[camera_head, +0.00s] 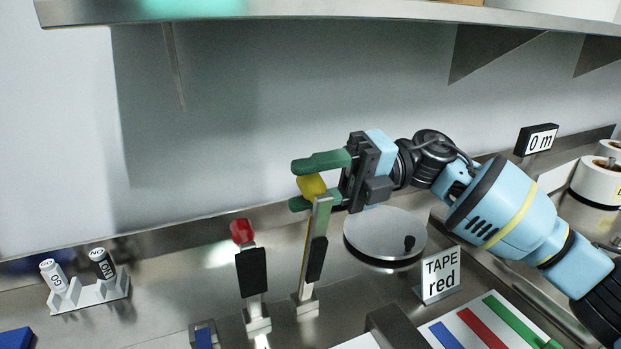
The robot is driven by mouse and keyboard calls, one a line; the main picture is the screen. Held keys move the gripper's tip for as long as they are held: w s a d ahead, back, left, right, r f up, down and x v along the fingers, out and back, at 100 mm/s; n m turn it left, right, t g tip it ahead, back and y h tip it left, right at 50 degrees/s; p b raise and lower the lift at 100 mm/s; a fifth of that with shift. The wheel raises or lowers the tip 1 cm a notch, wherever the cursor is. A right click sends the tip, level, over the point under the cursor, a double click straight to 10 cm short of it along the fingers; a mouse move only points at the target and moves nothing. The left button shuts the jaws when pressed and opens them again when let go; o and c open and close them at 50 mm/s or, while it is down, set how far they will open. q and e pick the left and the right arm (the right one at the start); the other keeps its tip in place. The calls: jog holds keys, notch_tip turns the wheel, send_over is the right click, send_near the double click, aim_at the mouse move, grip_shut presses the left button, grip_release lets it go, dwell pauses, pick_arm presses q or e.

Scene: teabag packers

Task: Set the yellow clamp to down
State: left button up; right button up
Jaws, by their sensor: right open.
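The yellow clamp (311,187) is a lever with a yellow knob on top of a metal arm with a dark plate. It stands nearly upright on a small metal base. My right gripper (303,182) reaches in from the right with its green fingers open, one above and one below the yellow knob. The knob sits between the fingers; whether they touch it I cannot tell. My left gripper is not in view.
A red-knobbed lever (251,269) stands upright just left of the yellow one. A round metal disc (384,234) and a "TAPE red" sign (440,275) are to the right. A rack with two labelled cylinders (90,293) is at left. A shelf (300,11) overhangs the back.

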jog(key=shift+a, duration=0.15)
jog(key=shift+c, duration=0.3)
grip_shut()
jog(key=shift+s+d+f, duration=0.1)
jog(key=shift+s+d, duration=0.1)
jog(key=shift+s, duration=0.3)
jog(key=s+d+f+n+b, duration=0.1)
jog(key=s+d+f+n, duration=0.1)
jog(key=s, duration=0.4)
jog(key=s+d+f+n+b, duration=0.2)
jog(key=s+f+n, duration=0.2)
jog(key=s+n, duration=0.1)
jog(key=shift+s+f, duration=0.15)
jog(key=shift+s, duration=0.65)
